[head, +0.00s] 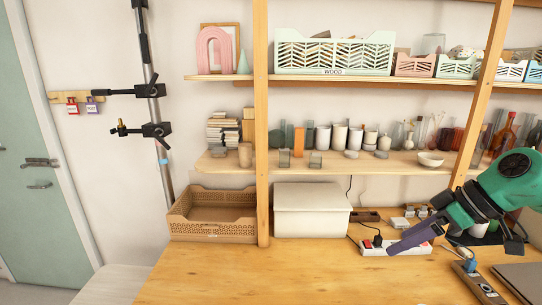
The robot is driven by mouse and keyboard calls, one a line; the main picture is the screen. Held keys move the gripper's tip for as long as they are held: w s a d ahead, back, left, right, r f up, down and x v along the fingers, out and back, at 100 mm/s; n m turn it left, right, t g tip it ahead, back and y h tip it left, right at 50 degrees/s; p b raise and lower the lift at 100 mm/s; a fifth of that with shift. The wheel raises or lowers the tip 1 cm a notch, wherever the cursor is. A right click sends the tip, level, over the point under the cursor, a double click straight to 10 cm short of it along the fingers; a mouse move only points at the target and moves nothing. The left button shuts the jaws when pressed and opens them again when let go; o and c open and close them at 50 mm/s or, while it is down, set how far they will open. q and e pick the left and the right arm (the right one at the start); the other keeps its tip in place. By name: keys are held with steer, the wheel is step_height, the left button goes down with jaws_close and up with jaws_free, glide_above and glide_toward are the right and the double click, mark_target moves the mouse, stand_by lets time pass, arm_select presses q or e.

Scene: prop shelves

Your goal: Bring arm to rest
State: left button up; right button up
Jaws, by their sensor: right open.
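My right gripper (456,242) is at the right, above the wooden worktop (260,275). Its green arm comes in from the right edge. The gripper is open, with one dark purplish finger reaching left in front of a white power strip. I see nothing held in it. The gripper hides part of the worktop's back right area. My left gripper is out of view.
A tan crate (212,228) and a white box (311,212) stand at the back of the worktop. Wooden posts (262,120) carry shelves with jars, vases and baskets. The power strip (378,250) lies near the gripper. The front middle is clear.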

steer(key=w+f+m+t+y, duration=0.1)
steer(key=w+f+m+t, duration=0.1)
steer(key=w+f+t, duration=0.55)
steer(key=s+d+f+m+t+h, duration=0.2)
steer(key=s+d+f+m+h, duration=0.2)
steer(key=f+h, duration=0.45)
steer(key=s+a+f+g+y, duration=0.1)
steer(key=s+a+f+g, duration=0.35)
steer(key=s+f, duration=0.5)
steer(key=s+a+f+g+y, duration=0.1)
steer(key=s+a+f+g, duration=0.4)
steer(key=s, duration=0.7)
step_height(320, 180, down, 29)
steer(key=s+d+g+b, duration=0.1)
steer(key=g+b, duration=0.1)
steer(key=b, duration=0.5)
steer(key=s+d+f+b, duration=0.1)
steer(key=s+f+b, duration=0.2)
steer(key=s+f, duration=0.6)
steer(key=s+d+f+g+b, duration=0.1)
steer(key=s+d+f+b, duration=0.1)
steer(key=s+f, duration=0.6)
step_height(320, 180, down, 6)
steer(key=shift+s+d+r+n+h+b, duration=0.15)
steer(key=shift+s+n+h+b, duration=0.25)
steer(key=shift+b, duration=0.45)
